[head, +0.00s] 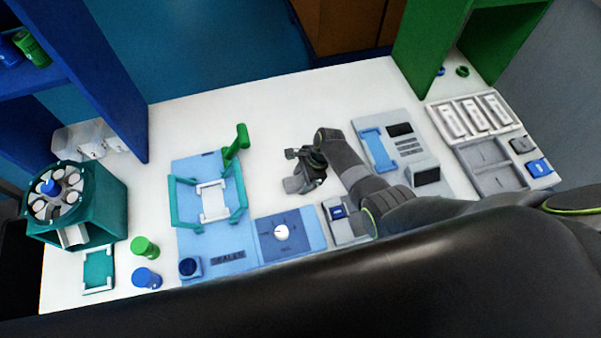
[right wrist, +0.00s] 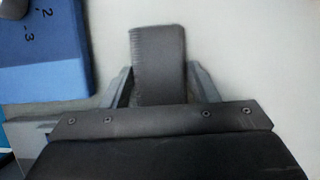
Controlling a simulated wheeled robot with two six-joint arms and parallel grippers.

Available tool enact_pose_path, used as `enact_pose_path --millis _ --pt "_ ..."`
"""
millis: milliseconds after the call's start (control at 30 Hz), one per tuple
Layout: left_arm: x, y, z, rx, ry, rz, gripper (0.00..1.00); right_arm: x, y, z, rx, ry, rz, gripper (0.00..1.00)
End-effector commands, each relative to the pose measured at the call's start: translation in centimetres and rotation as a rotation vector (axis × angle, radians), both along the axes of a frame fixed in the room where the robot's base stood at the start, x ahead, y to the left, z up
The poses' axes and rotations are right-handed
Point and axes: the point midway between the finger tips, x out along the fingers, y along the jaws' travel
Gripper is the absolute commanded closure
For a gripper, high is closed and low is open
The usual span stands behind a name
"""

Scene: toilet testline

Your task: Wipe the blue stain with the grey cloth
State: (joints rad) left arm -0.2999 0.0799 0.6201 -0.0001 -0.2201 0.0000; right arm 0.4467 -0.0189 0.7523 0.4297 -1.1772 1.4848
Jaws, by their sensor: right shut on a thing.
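My right gripper (head: 308,172) is over the white table, right of the light-blue frame station. In the right wrist view the right gripper (right wrist: 160,88) is shut on the grey cloth (right wrist: 158,60), a dark grey folded-looking piece that sticks out past the fingers. In the head view the cloth (head: 294,186) shows as a small grey patch at the gripper, at or just above the table; I cannot tell if it touches. I see no blue stain in either view; the gripper and cloth may hide it. My left gripper is not in view.
A light-blue board with a green-handled frame (head: 236,150) stands left of the gripper. A blue dial panel (head: 268,245) lies in front. A blue-grey device (head: 408,125) and a grey tray (head: 490,165) are to the right. Bare white table (head: 300,110) lies behind.

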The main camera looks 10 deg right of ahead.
Motion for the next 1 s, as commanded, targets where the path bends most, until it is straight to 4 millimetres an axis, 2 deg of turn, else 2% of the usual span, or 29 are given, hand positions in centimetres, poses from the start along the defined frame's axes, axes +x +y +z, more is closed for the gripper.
enact_pose_path --millis 233,433,833,1000 --pt "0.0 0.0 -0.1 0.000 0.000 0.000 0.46 -2.7 -0.2 -0.4 -0.002 0.013 0.000 0.65" --pt "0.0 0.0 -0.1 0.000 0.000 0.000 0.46 -4.1 -0.2 -0.3 -0.002 0.013 0.000 0.65" --pt "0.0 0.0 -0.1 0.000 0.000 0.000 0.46 -4.3 -0.2 -0.1 -0.002 0.011 0.000 0.65" --pt "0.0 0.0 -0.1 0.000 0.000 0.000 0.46 -4.1 -0.2 1.3 0.000 0.006 0.000 0.65"
